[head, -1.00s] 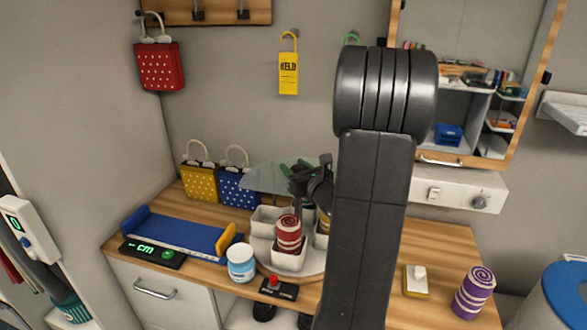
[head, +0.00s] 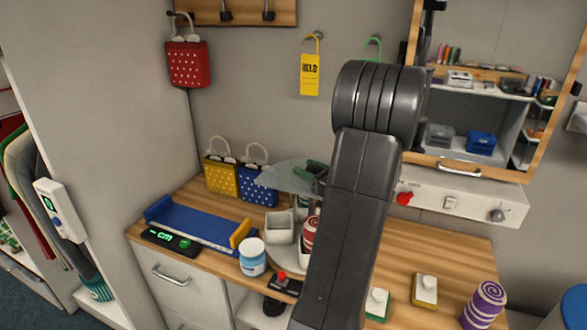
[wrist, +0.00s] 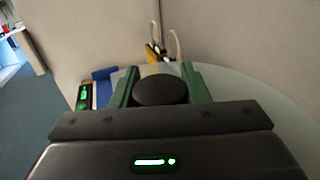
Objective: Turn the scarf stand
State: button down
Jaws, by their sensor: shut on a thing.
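The scarf stand is a round turntable with white bins (head: 279,229) and a clear disc (head: 280,175) over them. An empty bin faces front left. A red-and-white rolled scarf (head: 310,236) stands in a bin beside it, partly hidden by my arm. My gripper (head: 315,170) is over the stand, mostly behind my arm. In the wrist view its green fingers (wrist: 160,85) are shut on the dark round knob (wrist: 161,91) on top of the disc. The stand's right side is hidden.
Left of the stand are a blue tray (head: 195,226), a blue-labelled jar (head: 252,260) and yellow and blue bags (head: 222,178). A red-button box (head: 284,284) sits in front. A purple roll (head: 484,304) and two sponge-like blocks (head: 425,290) are at right.

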jog(key=shift+s+a+n+g+y+p, duration=0.1)
jog(key=shift+n+g+y+p, duration=0.2)
jog(key=shift+n+g+y, duration=0.6)
jog(key=shift+s+n+g+y+p, duration=0.1)
jog(key=shift+n+g+y+p, duration=0.25)
jog(key=shift+n+g, duration=0.6)
jog(key=shift+s+g+y, duration=0.1)
jog(key=shift+g+y, duration=0.25)
jog(key=shift+g, duration=0.5)
jog(key=c, duration=0.8)
grip_release()
jog(key=p+v, duration=0.2)
jog(key=v, duration=0.9)
jog(key=shift+r, duration=0.1)
jog(key=shift+s+d, duration=0.15)
jog(key=shift+d, duration=0.3)
jog(key=shift+c, duration=0.5)
